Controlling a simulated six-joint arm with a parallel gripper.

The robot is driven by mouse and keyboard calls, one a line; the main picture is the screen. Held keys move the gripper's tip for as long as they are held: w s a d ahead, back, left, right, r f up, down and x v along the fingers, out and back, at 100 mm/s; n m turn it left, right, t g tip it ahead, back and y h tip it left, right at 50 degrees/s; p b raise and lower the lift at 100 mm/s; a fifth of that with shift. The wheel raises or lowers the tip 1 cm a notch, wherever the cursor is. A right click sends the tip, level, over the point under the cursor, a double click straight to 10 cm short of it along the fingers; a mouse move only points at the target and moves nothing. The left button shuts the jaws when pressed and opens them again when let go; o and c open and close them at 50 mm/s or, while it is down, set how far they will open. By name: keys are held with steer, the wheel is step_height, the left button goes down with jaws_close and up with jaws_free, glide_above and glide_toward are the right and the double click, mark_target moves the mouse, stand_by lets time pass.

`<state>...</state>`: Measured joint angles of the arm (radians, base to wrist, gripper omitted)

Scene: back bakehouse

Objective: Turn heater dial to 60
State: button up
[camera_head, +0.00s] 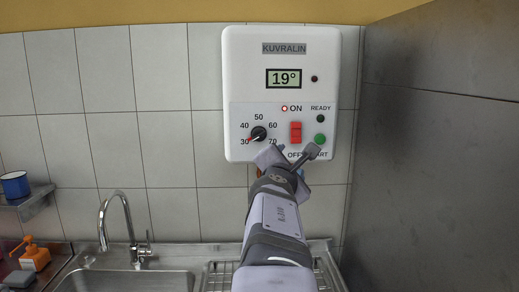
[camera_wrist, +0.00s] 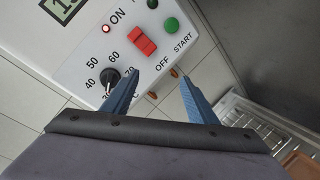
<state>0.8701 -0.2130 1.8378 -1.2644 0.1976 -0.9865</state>
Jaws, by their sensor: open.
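The heater (camera_head: 292,62) is a white wall unit; its display (camera_head: 284,79) reads 19°. The heater dial (camera_head: 258,134) is a black knob at the panel's lower left, with its red pointer at 30. The 60 mark is at its upper right. The dial also shows in the wrist view (camera_wrist: 110,77). My gripper (camera_head: 297,149) is in front of the panel's lower edge, to the right of and slightly below the dial. In the wrist view, its blue fingers (camera_wrist: 159,78) are apart with nothing between them, and the dial lies left of the left finger.
A red switch (camera_head: 296,132) and green START button (camera_head: 320,139) are right of the dial, close to my fingers. The red lamp (camera_head: 284,108) by ON is lit. A dark panel (camera_head: 440,140) stands at right. Below are a sink (camera_head: 125,281) and tap (camera_head: 122,205).

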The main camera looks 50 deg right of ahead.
mark_target(259, 136)
steer(key=w+a+r+n+t+y, duration=0.1)
steer(key=w+a+r+n+t, duration=0.1)
steer(key=n, duration=0.7)
steer(key=w+a+r+n+t, duration=0.2)
steer(key=w+n, duration=0.1)
steer(key=n, duration=0.7)
steer(key=shift+w+r+t+y, duration=0.2)
steer(key=shift+w+t+y, duration=0.1)
steer(key=shift+y, duration=0.1)
steer(key=shift+x, duration=3.6)
steer(key=c, duration=1.1)
